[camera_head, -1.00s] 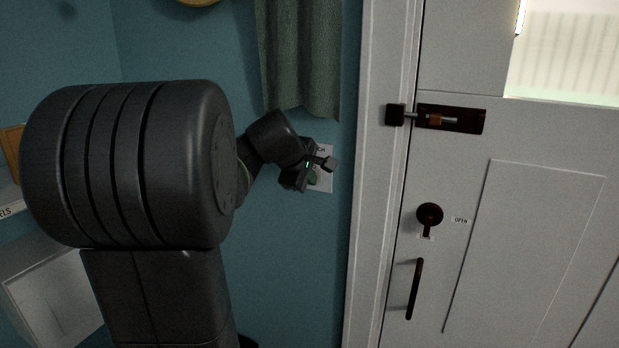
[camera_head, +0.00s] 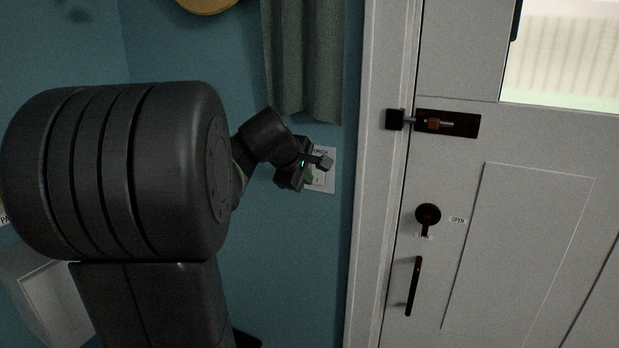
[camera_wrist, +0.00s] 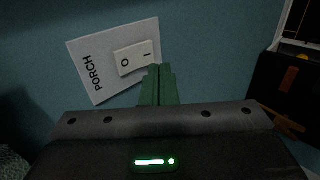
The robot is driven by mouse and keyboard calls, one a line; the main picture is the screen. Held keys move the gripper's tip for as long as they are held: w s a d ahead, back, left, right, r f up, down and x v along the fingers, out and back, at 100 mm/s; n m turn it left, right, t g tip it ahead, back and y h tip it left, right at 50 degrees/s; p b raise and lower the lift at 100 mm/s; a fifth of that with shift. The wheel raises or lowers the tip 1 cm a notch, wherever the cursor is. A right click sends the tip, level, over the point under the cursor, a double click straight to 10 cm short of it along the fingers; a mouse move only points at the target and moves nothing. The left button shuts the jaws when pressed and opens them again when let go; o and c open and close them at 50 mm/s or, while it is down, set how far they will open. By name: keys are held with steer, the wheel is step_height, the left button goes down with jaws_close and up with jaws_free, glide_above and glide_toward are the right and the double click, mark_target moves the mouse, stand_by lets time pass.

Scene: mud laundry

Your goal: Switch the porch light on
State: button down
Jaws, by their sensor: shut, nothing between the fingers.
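The porch light switch is a white plate (camera_wrist: 88,82) marked PORCH on the blue wall, with a rocker (camera_wrist: 136,58) marked O and I. It appears tilted in the wrist view; I cannot tell which end is pressed in. In the head view the plate (camera_head: 329,182) is partly covered by my gripper (camera_head: 311,177). In the wrist view my gripper (camera_wrist: 158,72) is shut and empty, its green fingertips beside the I end of the rocker. I cannot tell whether they touch it. A dark shape (camera_head: 514,21) shows at the door window's upper left edge; I cannot tell whether it is the porch lamp.
A grey-green curtain (camera_head: 300,70) hangs just above the switch. To the right is a white door (camera_head: 530,260) with a bolt (camera_head: 445,123), a round knob (camera_head: 428,216) marked OPEN and a dark pull handle (camera_head: 413,286). A pale bin (camera_head: 45,295) stands at lower left.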

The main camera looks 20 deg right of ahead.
steer(key=v, duration=1)
steer(key=shift+b, duration=0.4)
